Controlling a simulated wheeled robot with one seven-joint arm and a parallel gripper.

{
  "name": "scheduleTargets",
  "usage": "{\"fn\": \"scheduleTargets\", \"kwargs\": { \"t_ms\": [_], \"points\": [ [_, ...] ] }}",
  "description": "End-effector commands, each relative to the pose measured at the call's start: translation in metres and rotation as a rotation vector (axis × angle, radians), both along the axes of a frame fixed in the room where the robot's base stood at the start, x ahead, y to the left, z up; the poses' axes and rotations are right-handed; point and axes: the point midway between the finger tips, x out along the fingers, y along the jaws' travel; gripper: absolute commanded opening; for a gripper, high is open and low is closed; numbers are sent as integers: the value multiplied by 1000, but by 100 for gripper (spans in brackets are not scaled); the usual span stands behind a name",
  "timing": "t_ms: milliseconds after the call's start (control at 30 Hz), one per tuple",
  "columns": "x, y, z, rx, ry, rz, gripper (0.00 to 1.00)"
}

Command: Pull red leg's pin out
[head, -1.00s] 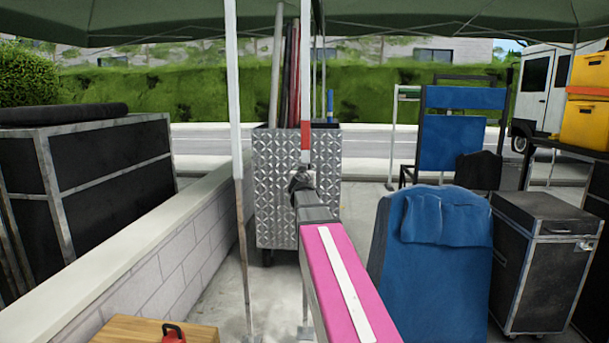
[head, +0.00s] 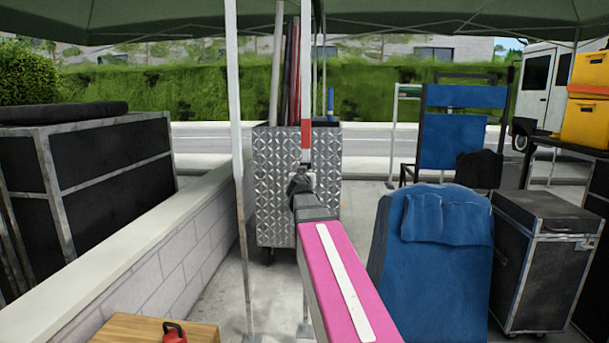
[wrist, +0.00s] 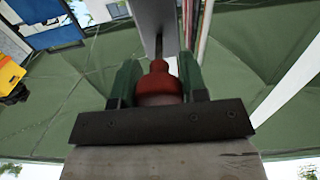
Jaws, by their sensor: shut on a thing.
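The red leg is the thin white pole with a red band (head: 306,136), upright in the middle of the head view. My gripper (head: 300,184) is at that leg, just below the band. In the wrist view, my gripper's two green fingers (wrist: 158,84) are shut on the red knob of the pin (wrist: 160,80). A thin dark shaft shows between the knob and the grey leg (wrist: 152,14). How deep the shaft sits in the leg is hidden. The knob is too small and covered to make out in the head view.
A plain white leg (head: 234,90) stands to the left. A metal cart (head: 270,210) with poles is behind the red leg. A blue-covered chair (head: 432,265) and black case (head: 548,250) stand right. A low wall (head: 150,270) and wooden box (head: 135,331) are left.

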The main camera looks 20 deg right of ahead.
Motion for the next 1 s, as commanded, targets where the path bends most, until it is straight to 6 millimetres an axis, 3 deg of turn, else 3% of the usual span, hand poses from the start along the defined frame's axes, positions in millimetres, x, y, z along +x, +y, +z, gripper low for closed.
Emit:
{"fn": "scheduleTargets", "kwargs": {
  "t_ms": [167,200,267,667,1000],
  "points": [
    [-5,1,-1,0,1,0,0],
    [-5,2,-1,0,1,0,49],
    [-5,2,-1,0,1,0,63],
    [-8,3,-1,0,1,0,63],
    [-53,20,-1,0,1,0,63]
  ]
}}
